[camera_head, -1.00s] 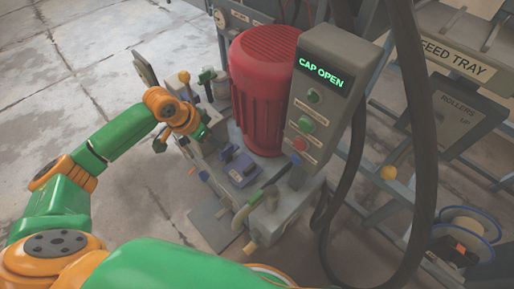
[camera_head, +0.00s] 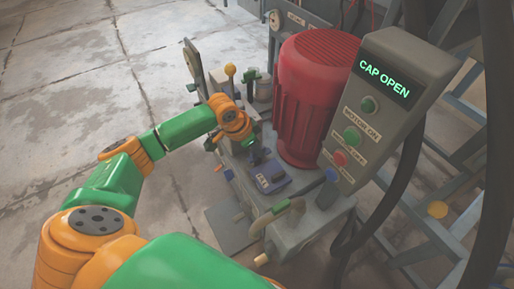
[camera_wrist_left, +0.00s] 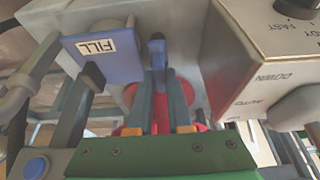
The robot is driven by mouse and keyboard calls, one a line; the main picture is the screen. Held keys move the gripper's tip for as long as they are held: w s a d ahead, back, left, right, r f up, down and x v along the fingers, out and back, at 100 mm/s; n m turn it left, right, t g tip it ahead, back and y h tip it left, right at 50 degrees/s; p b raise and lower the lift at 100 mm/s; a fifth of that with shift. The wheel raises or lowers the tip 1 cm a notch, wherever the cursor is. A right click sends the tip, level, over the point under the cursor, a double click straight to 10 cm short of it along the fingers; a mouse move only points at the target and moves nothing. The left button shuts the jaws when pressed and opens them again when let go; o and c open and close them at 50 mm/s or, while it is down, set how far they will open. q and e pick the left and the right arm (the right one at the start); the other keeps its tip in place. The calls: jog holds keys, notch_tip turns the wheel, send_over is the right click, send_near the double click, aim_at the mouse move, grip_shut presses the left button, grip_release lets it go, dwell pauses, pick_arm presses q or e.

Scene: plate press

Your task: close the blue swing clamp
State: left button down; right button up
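The blue FILL cap or block (camera_head: 272,179) sits on top of the grey machine base, and its label faces the left wrist camera (camera_wrist_left: 101,55). A small upright blue part, which looks like the swing clamp's handle (camera_head: 258,155), stands beside it. In the left wrist view the blue handle (camera_wrist_left: 157,48) rises between the tips of my left gripper (camera_wrist_left: 160,76). The fingers lie close on either side of it; whether they touch it is not clear. In the head view my left gripper (camera_head: 249,136) is partly hidden behind its orange wrist. My right gripper is not in view.
A red motor (camera_head: 312,95) stands right behind the clamp. A grey control box (camera_head: 385,110) with a CAP OPEN display leans at the right. A yellow-knobbed lever (camera_head: 230,71) stands behind my left wrist. A curved grey handle (camera_head: 275,213) is in front. The floor at left is clear.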

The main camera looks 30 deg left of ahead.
pick_arm(q)
jog(key=shift+r+m+p, duration=0.1)
jog(key=shift+m+p, duration=0.2)
jog(key=shift+p, duration=0.05)
jog(key=shift+m+h+p, duration=0.4)
jog(key=shift+m+p, duration=0.1)
jog(key=shift+m, duration=0.1)
jog(key=shift+m+g, duration=0.4)
jog(key=shift+m, duration=0.5)
jog(key=shift+w+m+g+h, duration=0.1)
jog(key=shift+m+g+h, duration=0.2)
jog(key=shift+m+h, duration=0.35)
jog(key=m, duration=0.1)
jog(key=m+g+b, duration=0.1)
jog(key=m, duration=0.1)
jog(key=shift+f, duration=0.25)
jog(key=m+g+b, duration=0.1)
jog(key=m+b, duration=0.2)
jog(key=shift+w+f+m+b, duration=0.1)
jog(key=shift+m+b, duration=0.2)
jog(key=shift+m, duration=0.05)
jog(key=m+g+b, duration=0.1)
jog(key=m+b, duration=0.2)
jog(key=shift+g, duration=0.3)
jog(key=shift+r, duration=0.2)
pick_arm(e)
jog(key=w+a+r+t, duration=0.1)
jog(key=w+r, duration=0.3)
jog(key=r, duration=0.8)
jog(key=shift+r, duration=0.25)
